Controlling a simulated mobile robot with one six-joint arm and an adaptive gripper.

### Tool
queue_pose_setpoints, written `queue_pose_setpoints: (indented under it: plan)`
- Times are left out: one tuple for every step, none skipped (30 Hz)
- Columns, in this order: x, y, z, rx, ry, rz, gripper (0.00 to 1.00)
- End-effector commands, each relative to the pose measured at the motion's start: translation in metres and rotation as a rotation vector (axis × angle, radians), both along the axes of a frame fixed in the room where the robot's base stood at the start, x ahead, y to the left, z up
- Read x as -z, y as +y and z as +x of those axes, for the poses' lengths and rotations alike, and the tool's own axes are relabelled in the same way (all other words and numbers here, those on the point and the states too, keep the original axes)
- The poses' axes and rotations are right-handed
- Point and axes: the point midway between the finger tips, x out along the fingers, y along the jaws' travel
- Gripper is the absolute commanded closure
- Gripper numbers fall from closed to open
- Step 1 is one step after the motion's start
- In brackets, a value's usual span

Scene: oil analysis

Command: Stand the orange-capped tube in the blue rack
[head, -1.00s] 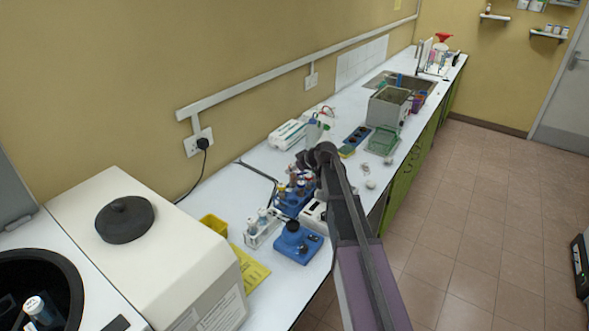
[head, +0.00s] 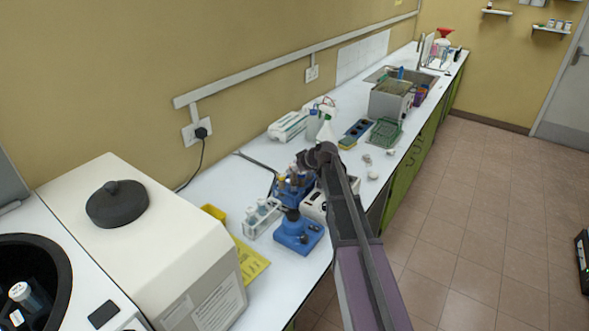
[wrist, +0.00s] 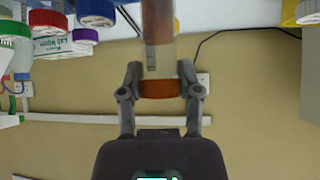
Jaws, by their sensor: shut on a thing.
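My gripper (wrist: 160,82) is shut on the orange-capped tube (wrist: 160,30), one finger on each side near its orange cap (wrist: 162,89). The tube is clear with brown content and runs out of the top of the wrist view, so its far end is hidden. In the head view the blue rack (head: 291,200) stands on the bench with several tubes, partly hidden by my arm. My gripper's end of the arm is at the rack there. I cannot tell whether the held tube is inside a hole.
A white rack (head: 262,218), a blue device (head: 298,236) and a yellow sheet (head: 250,262) are close by. A centrifuge (head: 140,240) stands at left.

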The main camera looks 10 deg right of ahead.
Motion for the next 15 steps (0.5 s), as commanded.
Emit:
queue_pose_setpoints:
  plan:
    - [0.008, 0.0, 0.0, 0.0, 0.0, 0.0, 0.97]
    - [0.01, 0.0, 0.0, 0.0, 0.0, 0.0, 0.97]
    - [0.012, 0.0, 0.0, 0.0, 0.0, 0.0, 0.97]
    - [0.015, 0.0, 0.0, 0.0, 0.0, 0.0, 0.97]
    - [0.017, 0.0, 0.0, 0.0, 0.0, 0.0, 0.97]
    - [0.019, 0.0, 0.0, 0.0, 0.0, 0.0, 0.97]
    - [0.022, 0.0, 0.0, 0.0, 0.0, 0.0, 0.97]
    - [0.024, 0.0, 0.0, 0.0, 0.0, 0.0, 0.97]
    - [0.026, 0.0, 0.0, 0.0, 0.0, 0.0, 0.97]
    - [0.029, 0.0, 0.0, 0.0, 0.0, 0.0, 0.97]
    - [0.031, 0.0, 0.0, 0.0, 0.0, 0.0, 0.97]
    - [0.033, 0.0, 0.0, 0.0, 0.0, 0.0, 0.97]
    - [0.036, 0.0, 0.0, 0.0, 0.0, 0.0, 0.97]
    - [0.038, 0.0, 0.0, 0.0, 0.0, 0.0, 0.97]
    - [0.04, 0.0, 0.0, 0.0, 0.0, 0.0, 0.97]
